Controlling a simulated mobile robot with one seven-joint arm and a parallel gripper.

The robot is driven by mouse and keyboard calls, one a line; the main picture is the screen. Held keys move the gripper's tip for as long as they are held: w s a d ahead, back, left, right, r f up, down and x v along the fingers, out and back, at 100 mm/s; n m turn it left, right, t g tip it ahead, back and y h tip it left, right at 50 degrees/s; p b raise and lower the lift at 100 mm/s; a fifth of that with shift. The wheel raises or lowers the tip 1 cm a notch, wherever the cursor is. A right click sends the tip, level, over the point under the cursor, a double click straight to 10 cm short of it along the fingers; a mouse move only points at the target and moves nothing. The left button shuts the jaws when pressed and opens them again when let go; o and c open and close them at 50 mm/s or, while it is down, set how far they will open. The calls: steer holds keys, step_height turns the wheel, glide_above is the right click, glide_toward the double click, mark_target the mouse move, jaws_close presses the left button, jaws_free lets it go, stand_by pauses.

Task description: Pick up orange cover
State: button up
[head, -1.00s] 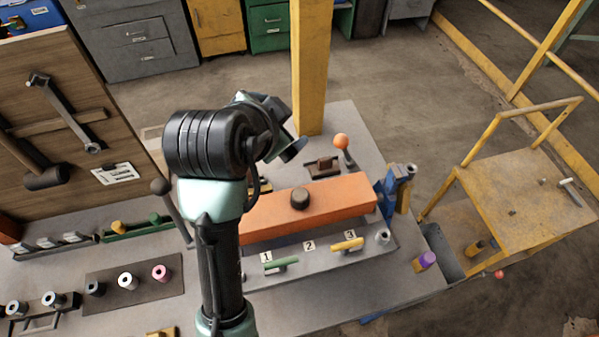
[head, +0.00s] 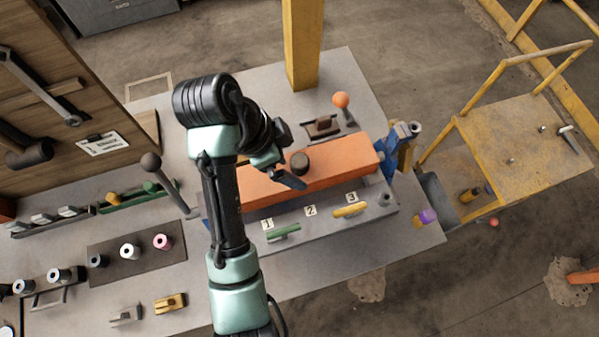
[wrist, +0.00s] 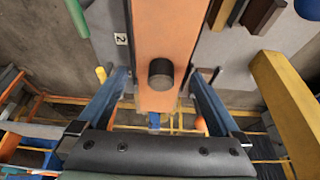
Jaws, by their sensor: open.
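The orange cover (head: 335,172) is a long block with a dark round knob (head: 300,163) on top, lying on a grey base on the workbench. In the wrist view the cover (wrist: 170,40) runs down the middle, with its knob (wrist: 160,72) between my two fingers. My gripper (wrist: 160,78) is open, with one finger on each side of the cover's width. In the head view my gripper (head: 292,162) is beside the knob, above the cover, and my arm hides the cover's left end. I cannot tell whether a finger touches the cover.
A yellow post (head: 303,45) rises behind the cover. An orange ball-topped lever (head: 341,101) stands behind it, and a blue vise-like fixture (head: 392,150) at its right end. Green (head: 284,232) and yellow handles (head: 350,210) lie in front. A yellow cart (head: 525,140) stands right.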

steer(key=shift+b+x, duration=1.6)
steer(key=shift+x, duration=1.2)
steer(key=shift+a, duration=0.15)
steer(key=shift+c, duration=0.3)
steer(key=shift+w, duration=0.1)
steer(key=c, duration=1.1)
